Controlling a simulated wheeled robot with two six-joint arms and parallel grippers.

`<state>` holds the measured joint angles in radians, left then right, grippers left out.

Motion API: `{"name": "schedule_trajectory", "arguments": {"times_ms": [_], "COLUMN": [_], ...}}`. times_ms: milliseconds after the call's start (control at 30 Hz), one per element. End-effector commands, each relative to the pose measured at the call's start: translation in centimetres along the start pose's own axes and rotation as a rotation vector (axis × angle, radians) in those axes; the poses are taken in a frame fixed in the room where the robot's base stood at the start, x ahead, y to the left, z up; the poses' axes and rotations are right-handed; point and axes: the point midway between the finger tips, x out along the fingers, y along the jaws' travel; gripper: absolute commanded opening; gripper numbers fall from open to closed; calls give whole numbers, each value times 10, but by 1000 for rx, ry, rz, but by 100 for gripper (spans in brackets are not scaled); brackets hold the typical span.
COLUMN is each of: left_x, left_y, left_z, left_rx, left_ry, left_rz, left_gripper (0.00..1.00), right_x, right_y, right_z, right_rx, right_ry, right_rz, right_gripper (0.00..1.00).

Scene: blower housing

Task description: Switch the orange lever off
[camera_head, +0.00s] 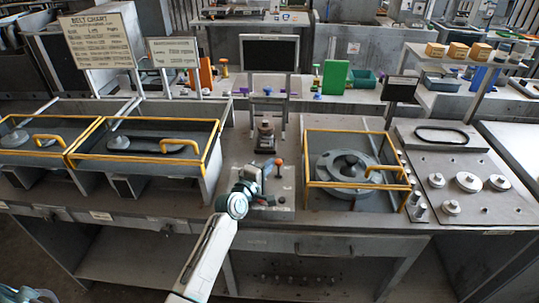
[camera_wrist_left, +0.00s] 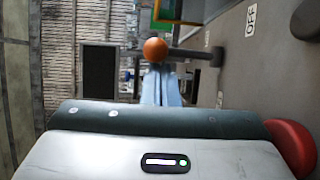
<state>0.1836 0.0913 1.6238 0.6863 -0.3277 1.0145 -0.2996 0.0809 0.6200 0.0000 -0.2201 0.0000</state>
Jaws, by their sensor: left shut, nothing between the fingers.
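The orange lever's ball knob (camera_head: 279,162) stands on a small panel at the middle of the bench, with its stem running down below it. In the left wrist view the orange knob (camera_wrist_left: 155,49) shows just beyond my fingertips, with a dark stem running right to the panel. An "OFF" label (camera_wrist_left: 250,21) is on the panel there. My left gripper (camera_head: 264,166) is just left of the knob in the head view. Its pale blue fingers (camera_wrist_left: 161,84) are shut and empty. I cannot tell whether they touch the knob. My right gripper is not in view.
A yellow-railed bay (camera_head: 305,160) with a round grey housing (camera_head: 345,172) is right of the lever. Another yellow-railed bay (camera_head: 150,121) is at left. A dark metal block (camera_head: 265,136) and a black screen (camera_head: 269,53) stand behind. A red rounded part (camera_wrist_left: 292,146) shows low right in the wrist view.

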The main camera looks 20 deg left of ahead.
Motion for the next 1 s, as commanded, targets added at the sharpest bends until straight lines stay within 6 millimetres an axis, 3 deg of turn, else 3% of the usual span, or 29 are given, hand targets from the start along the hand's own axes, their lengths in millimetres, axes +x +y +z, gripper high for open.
{"name": "schedule_trajectory", "arguments": {"times_ms": [867,1000], "left_x": [-6,-18], "left_y": [-3,-4], "left_z": [3,2], "left_rx": [1,1], "left_ry": [0,0], "left_rz": [0,-1], "left_gripper": [0,0], "right_x": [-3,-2], "right_y": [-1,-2], "right_z": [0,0], "right_rx": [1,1], "right_ry": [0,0], "right_rz": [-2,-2], "right_gripper": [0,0]}}
